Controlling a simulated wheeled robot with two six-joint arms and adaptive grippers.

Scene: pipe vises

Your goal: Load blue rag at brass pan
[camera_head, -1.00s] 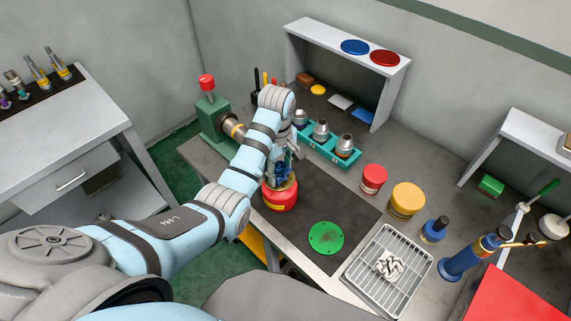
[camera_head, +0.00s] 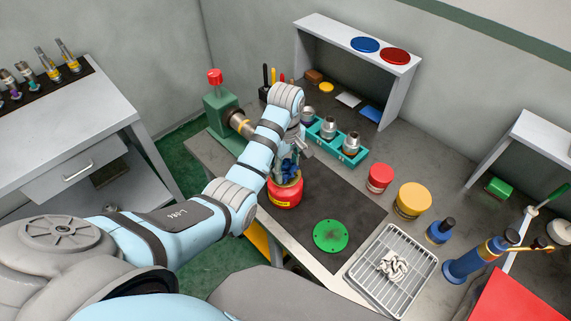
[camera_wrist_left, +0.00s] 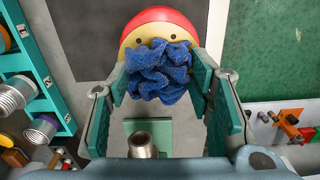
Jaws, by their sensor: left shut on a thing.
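The blue rag (camera_wrist_left: 160,72) is crumpled between the two green fingers of my left gripper (camera_wrist_left: 160,84), which is shut on it. In the head view the rag (camera_head: 288,170) is partly hidden by my wrist. My left gripper (camera_head: 289,166) is at the top of a red can (camera_head: 286,197) with a yellow label. The can's brass-coloured pan (camera_wrist_left: 137,38), with small dark holes, shows behind the rag in the wrist view. The rag overlaps the pan in the picture; I cannot tell whether they touch. My right gripper is not in view.
A green disc (camera_head: 331,236) lies on the dark mat (camera_head: 352,205). A teal rack (camera_head: 352,158) with metal fittings stands behind the can, and a green vise (camera_head: 219,108) to its left. A wire tray (camera_head: 366,283) holds a white coiled thing (camera_head: 393,266). Red and yellow tins stand right.

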